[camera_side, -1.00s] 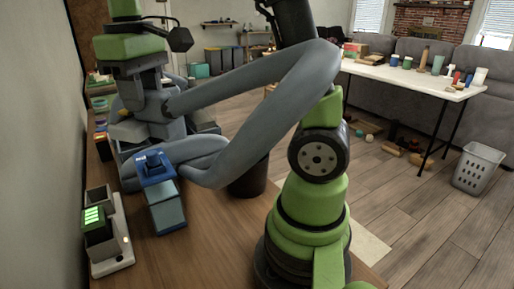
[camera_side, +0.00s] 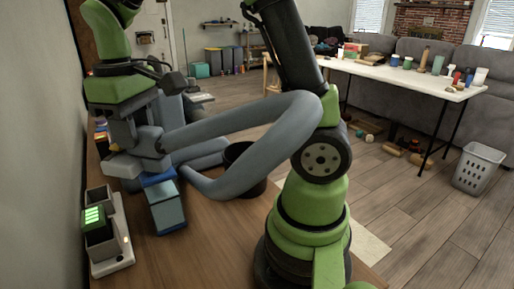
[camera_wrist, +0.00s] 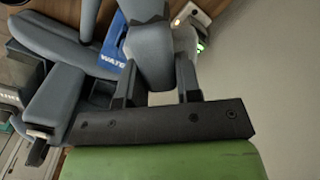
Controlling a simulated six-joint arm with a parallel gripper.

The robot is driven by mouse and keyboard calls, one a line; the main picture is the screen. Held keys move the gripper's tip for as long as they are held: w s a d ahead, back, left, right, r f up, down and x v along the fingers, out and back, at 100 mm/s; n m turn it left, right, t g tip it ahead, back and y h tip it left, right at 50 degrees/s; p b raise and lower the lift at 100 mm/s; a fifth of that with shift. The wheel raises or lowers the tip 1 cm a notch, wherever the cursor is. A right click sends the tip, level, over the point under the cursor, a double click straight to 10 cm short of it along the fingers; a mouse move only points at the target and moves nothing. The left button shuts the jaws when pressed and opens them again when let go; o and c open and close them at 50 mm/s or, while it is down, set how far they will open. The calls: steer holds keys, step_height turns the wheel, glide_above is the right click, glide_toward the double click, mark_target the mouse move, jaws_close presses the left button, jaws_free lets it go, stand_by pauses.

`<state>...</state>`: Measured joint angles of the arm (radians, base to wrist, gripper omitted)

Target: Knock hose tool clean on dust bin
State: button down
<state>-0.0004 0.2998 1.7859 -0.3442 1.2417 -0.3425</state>
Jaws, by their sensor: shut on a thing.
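My gripper (camera_side: 142,140) is at the left over the wooden bench in the side view. In the wrist view its two fingers (camera_wrist: 157,88) are closed on a grey hose tool (camera_wrist: 150,50). A thick grey hose (camera_side: 240,125) runs from the tool to the right and loops back by my arm. The dark round dust bin (camera_side: 258,186) stands on the bench behind the hose, partly hidden by it. The tool is to the left of the bin, apart from it. The tool's far end is hard to make out.
A blue box (camera_side: 167,207) stands close by the gripper on the bench; its lettering shows in the wrist view (camera_wrist: 112,58). A white device with green lights (camera_side: 105,235) is at the front left, near the wall. The bench front is clear.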

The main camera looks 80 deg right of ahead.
steer(key=shift+r, duration=0.1)
steer(key=shift+r, duration=0.55)
step_height(320, 180, up, 4)
steer(key=shift+f, duration=0.25)
steer(key=shift+s+d+r, duration=0.1)
steer(key=shift+d+r, duration=0.1)
steer(key=shift+d, duration=0.35)
steer(key=s+d+m, duration=0.9)
steer(key=s+d, duration=0.7)
steer(key=d, duration=0.1)
step_height(320, 180, down, 12)
steer(key=shift+a, duration=0.15)
steer(key=shift+f, duration=0.1)
